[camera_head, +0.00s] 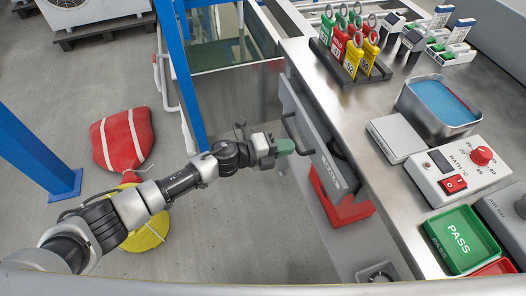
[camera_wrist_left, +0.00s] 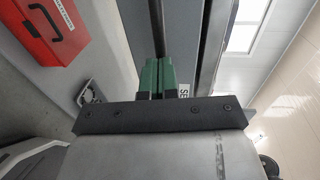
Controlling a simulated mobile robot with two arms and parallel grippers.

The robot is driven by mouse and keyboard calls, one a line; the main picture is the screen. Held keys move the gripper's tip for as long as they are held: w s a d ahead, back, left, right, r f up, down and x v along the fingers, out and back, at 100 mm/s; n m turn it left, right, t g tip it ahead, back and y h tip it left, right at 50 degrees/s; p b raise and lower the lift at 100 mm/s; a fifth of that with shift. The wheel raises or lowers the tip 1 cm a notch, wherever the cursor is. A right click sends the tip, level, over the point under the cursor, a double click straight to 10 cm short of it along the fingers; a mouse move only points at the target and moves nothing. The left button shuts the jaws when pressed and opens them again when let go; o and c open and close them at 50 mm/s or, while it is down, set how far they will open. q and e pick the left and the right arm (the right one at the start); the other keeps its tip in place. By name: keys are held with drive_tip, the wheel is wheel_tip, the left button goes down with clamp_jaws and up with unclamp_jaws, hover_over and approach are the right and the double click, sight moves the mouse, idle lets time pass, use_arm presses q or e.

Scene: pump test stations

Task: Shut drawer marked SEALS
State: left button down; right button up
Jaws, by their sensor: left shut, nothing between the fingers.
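The grey drawer marked SEALS (camera_head: 316,140) is in the bench's side, its front standing out from the bench with a dark gap behind it. Its label (camera_head: 333,171) and dark bar handle (camera_head: 291,128) face my arm. My left gripper (camera_head: 287,147) is at the drawer front, close to the handle; I cannot tell whether it touches. In the left wrist view its green fingers (camera_wrist_left: 157,77) are together and empty, with the dark handle (camera_wrist_left: 157,28) just beyond them and part of the label (camera_wrist_left: 184,90) beside them. My right gripper is out of view.
A red case (camera_head: 341,203) is below the drawer. On the bench top are a tag rack (camera_head: 350,68), a blue bath (camera_head: 440,103), a control box (camera_head: 457,172) and a green PASS tray (camera_head: 462,240). A blue post (camera_head: 183,75) stands near my left arm. Red and yellow bundles lie on the floor.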

sight(310, 141)
use_arm(q)
drive_tip(key=x, duration=0.5)
drive_tip(key=shift+r+b, duration=0.3)
drive_tip(key=shift+b, duration=0.05)
drive_tip(key=shift+r, duration=0.1)
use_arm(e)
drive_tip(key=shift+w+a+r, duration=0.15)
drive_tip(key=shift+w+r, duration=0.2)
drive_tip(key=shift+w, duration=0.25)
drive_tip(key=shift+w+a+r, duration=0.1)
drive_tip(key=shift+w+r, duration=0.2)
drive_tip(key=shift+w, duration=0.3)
use_arm(q)
drive_tip(key=shift+d+r, duration=0.1)
